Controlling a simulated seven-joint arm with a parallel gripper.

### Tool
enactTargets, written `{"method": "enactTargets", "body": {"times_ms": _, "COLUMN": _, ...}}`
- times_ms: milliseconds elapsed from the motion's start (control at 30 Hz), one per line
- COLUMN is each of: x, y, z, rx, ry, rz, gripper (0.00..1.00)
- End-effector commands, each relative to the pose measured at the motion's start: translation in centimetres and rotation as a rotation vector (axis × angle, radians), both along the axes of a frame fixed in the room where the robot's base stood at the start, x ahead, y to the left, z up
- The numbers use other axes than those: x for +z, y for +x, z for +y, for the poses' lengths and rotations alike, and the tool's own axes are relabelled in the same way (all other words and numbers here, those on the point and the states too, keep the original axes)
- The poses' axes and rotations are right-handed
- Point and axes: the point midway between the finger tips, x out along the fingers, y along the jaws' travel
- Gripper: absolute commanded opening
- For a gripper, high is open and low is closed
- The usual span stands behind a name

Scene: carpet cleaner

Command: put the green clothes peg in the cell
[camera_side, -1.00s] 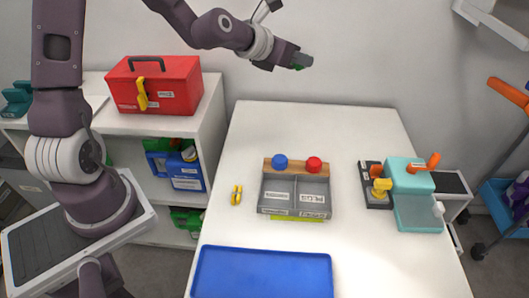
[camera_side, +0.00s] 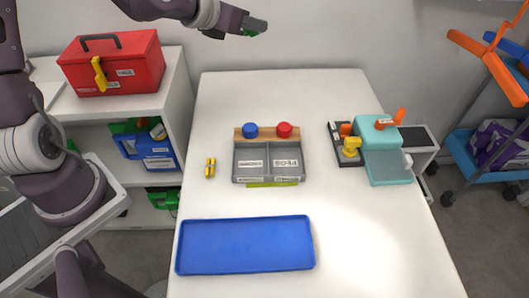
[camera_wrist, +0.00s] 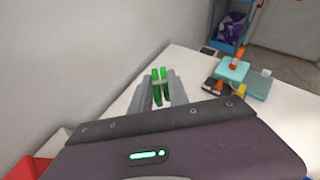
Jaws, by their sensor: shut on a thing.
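The green clothes peg (camera_side: 250,33) is held at the tip of my gripper (camera_side: 256,27), high above the far end of the table in the side view. In the wrist view the peg (camera_wrist: 164,74) shows as two green prongs between the fingers of my gripper (camera_wrist: 161,88), which is shut on it. A grey two-cell box (camera_side: 268,162) sits mid-table, well below and nearer the camera than my gripper. Its right cell has a white label (camera_side: 286,163) that seems to read PEGS upside down; the left label is unclear. Both cells look empty of pegs.
Blue and red round knobs (camera_side: 284,130) stand on a wooden strip behind the box. A yellow peg (camera_side: 210,167) lies left of it. A blue tray (camera_side: 246,245) lies in front. A teal device (camera_side: 380,147) stands right. The far table (camera_side: 280,92) is clear.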

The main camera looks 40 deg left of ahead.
Motion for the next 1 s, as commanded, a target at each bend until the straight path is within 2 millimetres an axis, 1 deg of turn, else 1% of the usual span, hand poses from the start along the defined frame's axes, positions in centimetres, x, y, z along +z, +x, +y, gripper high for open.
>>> {"method": "enactTargets", "body": {"times_ms": 233, "x": -0.2, "y": 0.0, "z": 0.0, "rx": -0.004, "ry": -0.001, "rz": 0.001, "gripper": 0.0}}
{"method": "enactTargets", "body": {"times_ms": 267, "x": -0.4, "y": 0.1, "z": -0.1, "rx": -0.01, "ry": -0.002, "rz": 0.003, "gripper": 0.0}}
{"method": "enactTargets", "body": {"times_ms": 333, "x": -1.6, "y": 0.2, "z": -0.4, "rx": -0.044, "ry": -0.007, "rz": 0.005, "gripper": 0.0}}
{"method": "enactTargets", "body": {"times_ms": 367, "x": -2.5, "y": 0.3, "z": -0.7, "rx": -0.068, "ry": -0.01, "rz": 0.007, "gripper": 0.0}}
{"method": "enactTargets", "body": {"times_ms": 467, "x": -6.3, "y": 0.5, "z": -2.1, "rx": -0.182, "ry": -0.017, "rz": 0.01, "gripper": 0.0}}
{"method": "enactTargets", "body": {"times_ms": 500, "x": -8.0, "y": 0.5, "z": -2.9, "rx": -0.237, "ry": -0.018, "rz": 0.009, "gripper": 0.0}}
{"method": "enactTargets", "body": {"times_ms": 567, "x": -10.6, "y": 0.3, "z": -4.2, "rx": -0.326, "ry": -0.017, "rz": 0.006, "gripper": 0.0}}
{"method": "enactTargets", "body": {"times_ms": 600, "x": -12.4, "y": 0.0, "z": -5.3, "rx": -0.386, "ry": -0.017, "rz": 0.005, "gripper": 0.0}}
{"method": "enactTargets", "body": {"times_ms": 667, "x": -15.0, "y": -0.6, "z": -7.1, "rx": -0.476, "ry": -0.017, "rz": 0.004, "gripper": 0.0}}
{"method": "enactTargets", "body": {"times_ms": 700, "x": -16.7, "y": -1.2, "z": -8.4, "rx": -0.535, "ry": -0.014, "rz": 0.003, "gripper": 0.0}}
{"method": "enactTargets", "body": {"times_ms": 800, "x": -20.1, "y": -2.9, "z": -11.6, "rx": -0.661, "ry": -0.011, "rz": 0.002, "gripper": 0.0}}
{"method": "enactTargets", "body": {"times_ms": 900, "x": -22.1, "y": -4.3, "z": -13.8, "rx": -0.739, "ry": -0.006, "rz": 0.0, "gripper": 0.0}}
{"method": "enactTargets", "body": {"times_ms": 1000, "x": -23.0, "y": -5.2, "z": -15.0, "rx": -0.776, "ry": -0.002, "rz": -0.001, "gripper": 0.0}}
